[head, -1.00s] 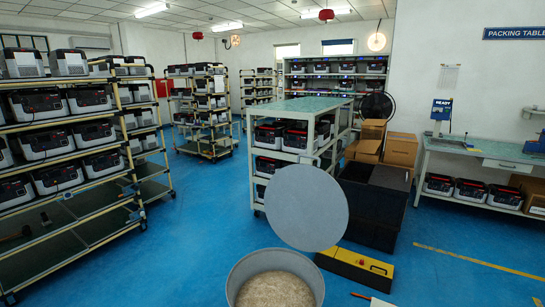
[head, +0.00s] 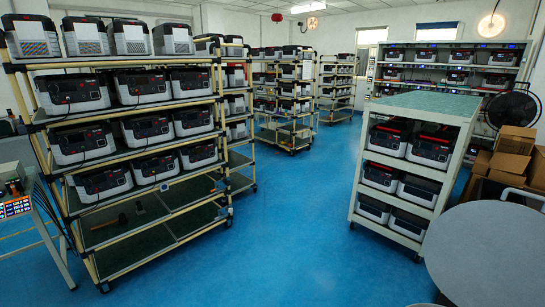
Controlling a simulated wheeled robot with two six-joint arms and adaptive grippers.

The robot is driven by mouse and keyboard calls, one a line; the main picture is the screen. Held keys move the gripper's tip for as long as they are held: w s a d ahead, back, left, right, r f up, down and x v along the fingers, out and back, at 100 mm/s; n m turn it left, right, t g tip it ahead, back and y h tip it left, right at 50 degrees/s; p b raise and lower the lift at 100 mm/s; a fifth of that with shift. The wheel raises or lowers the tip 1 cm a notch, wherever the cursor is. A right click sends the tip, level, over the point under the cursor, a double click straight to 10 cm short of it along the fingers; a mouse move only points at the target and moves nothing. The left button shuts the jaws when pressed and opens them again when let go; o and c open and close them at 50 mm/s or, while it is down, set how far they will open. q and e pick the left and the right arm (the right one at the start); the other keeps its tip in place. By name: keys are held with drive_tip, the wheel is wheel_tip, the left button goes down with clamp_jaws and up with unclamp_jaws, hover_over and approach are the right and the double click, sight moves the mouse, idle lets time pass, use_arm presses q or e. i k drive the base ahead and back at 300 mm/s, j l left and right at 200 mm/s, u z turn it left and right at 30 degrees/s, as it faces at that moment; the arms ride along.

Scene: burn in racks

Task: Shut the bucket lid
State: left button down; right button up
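The round grey bucket lid (head: 488,252) stands raised and open at the lower right of the head view, cut off by the right and bottom edges. Only a small bit of what may be the bucket's rim (head: 428,305) shows at the bottom edge; the bucket's inside is out of view. A pale curved bar shows just above the lid at the right edge, and I cannot tell what it is. Neither of my grippers is in view.
A rack of power units (head: 140,135) fills the left. A green-topped shelf cart (head: 425,105) stands behind the lid, with cardboard boxes (head: 508,150) and a black fan (head: 512,108) to its right. The blue floor (head: 290,230) between rack and cart is clear.

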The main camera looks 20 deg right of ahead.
sight(489, 253)
drive_tip(key=i+z, duration=0.25)
drive_tip(key=i, duration=0.35)
drive_tip(key=i+j+z, duration=0.3)
drive_tip(key=i, duration=0.25)
drive_tip(key=i+z, duration=0.2)
drive_tip(key=z, duration=0.2)
drive_tip(key=i+l+z, duration=0.1)
drive_tip(key=z, duration=0.35)
drive_tip(key=i+j+z, duration=0.1)
drive_tip(key=i+z, duration=0.3)
drive_tip(key=j+z, duration=0.1)
drive_tip(key=z, duration=0.35)
drive_tip(key=i+j+z, duration=0.2)
drive_tip(key=z, duration=0.2)
drive_tip(key=i+j+z, duration=0.15)
drive_tip(key=z, duration=0.25)
drive_tip(key=i+j+z, duration=0.2)
drive_tip(key=z, duration=0.15)
drive_tip(key=i+j+z, duration=0.2)
drive_tip(key=z, duration=0.15)
drive_tip(key=i+j+z, duration=0.1)
drive_tip(key=j+z, duration=0.2)
drive_tip(key=j, duration=0.15)
drive_tip(key=i+j+z, duration=0.1)
drive_tip(key=j+z, duration=0.6)
drive_tip(key=i, duration=0.05)
